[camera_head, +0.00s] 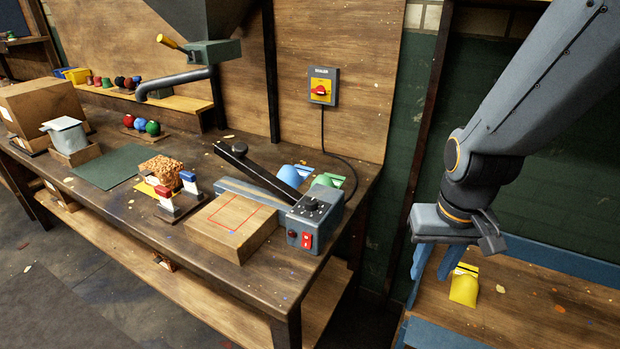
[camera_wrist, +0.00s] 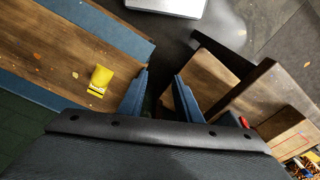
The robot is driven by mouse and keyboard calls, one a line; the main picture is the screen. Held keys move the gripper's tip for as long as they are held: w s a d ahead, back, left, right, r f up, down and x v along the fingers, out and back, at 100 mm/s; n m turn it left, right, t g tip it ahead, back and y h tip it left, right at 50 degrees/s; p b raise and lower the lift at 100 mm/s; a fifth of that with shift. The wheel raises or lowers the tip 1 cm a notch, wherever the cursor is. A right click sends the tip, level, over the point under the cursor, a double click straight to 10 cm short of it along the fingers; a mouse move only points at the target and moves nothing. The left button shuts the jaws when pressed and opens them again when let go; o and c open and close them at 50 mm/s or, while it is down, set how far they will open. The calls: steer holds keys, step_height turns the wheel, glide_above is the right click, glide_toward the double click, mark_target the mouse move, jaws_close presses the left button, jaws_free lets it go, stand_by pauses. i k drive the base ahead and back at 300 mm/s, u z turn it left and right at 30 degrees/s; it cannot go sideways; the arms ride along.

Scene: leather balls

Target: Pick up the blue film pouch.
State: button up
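The blue film pouch (camera_head: 292,175) lies at the back of the workbench, beside a green pouch (camera_head: 328,180) and behind the black lever of the sealer. The lever and sealer body hide part of it. I do not see it in the wrist view. My gripper (camera_head: 436,264) hangs to the right of the bench, well apart from the blue pouch and near a yellow pouch (camera_head: 464,286). In the wrist view my gripper (camera_wrist: 160,92) shows two blue fingers spread apart with nothing between them. It is open and empty.
The sealer (camera_head: 312,220) with its black lever (camera_head: 260,172) stands at the bench's right end, beside a wooden block (camera_head: 220,238). A wall switch (camera_head: 322,86) and cable are behind. The yellow pouch lies on a blue-edged wooden surface, also in the wrist view (camera_wrist: 100,79).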

mark_target(293, 176)
steer(key=k, duration=0.25)
steer(key=u, duration=0.7)
